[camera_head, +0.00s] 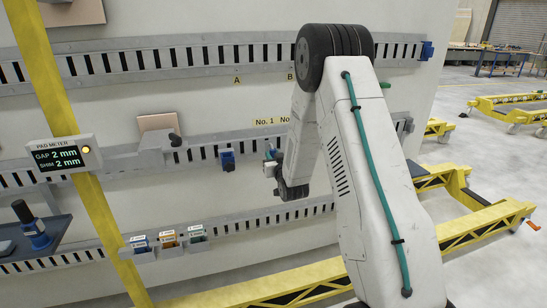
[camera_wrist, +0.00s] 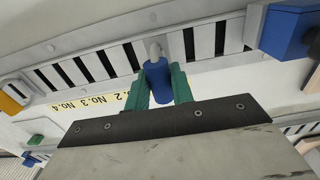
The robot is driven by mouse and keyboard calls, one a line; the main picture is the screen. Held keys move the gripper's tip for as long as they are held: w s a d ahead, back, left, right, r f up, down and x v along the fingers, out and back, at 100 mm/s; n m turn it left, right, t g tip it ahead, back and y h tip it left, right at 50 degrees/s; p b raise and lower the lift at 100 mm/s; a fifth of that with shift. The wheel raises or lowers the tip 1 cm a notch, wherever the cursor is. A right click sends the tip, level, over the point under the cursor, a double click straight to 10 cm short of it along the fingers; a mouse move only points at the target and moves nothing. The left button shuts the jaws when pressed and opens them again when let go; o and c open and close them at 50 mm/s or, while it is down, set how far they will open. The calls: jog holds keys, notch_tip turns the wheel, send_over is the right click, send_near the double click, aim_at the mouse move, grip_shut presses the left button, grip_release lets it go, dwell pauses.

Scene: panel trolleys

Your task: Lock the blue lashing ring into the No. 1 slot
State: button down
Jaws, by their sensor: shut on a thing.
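My gripper (camera_head: 271,157) is at the middle slotted rail (camera_head: 196,154), just below the yellow No. 1 label (camera_head: 264,122). In the wrist view its teal fingers (camera_wrist: 159,82) are shut on the blue lashing ring (camera_wrist: 157,80), one on each side. The ring's grey end (camera_wrist: 154,50) points at the slotted rail (camera_wrist: 115,61) and overlaps its face. I cannot tell whether it has entered a slot. In the head view the ring is small and partly hidden by the fingers.
A blue block fitting (camera_head: 227,159) sits on the rail left of my gripper and shows large in the wrist view (camera_wrist: 287,31). A pad meter (camera_head: 62,154) reads gap 2 mm, shim 2 mm, with an amber lamp.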

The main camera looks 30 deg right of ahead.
jog(key=shift+x, duration=1.3)
jog(key=c, duration=1.1)
grip_release()
jog(key=v, duration=0.8)
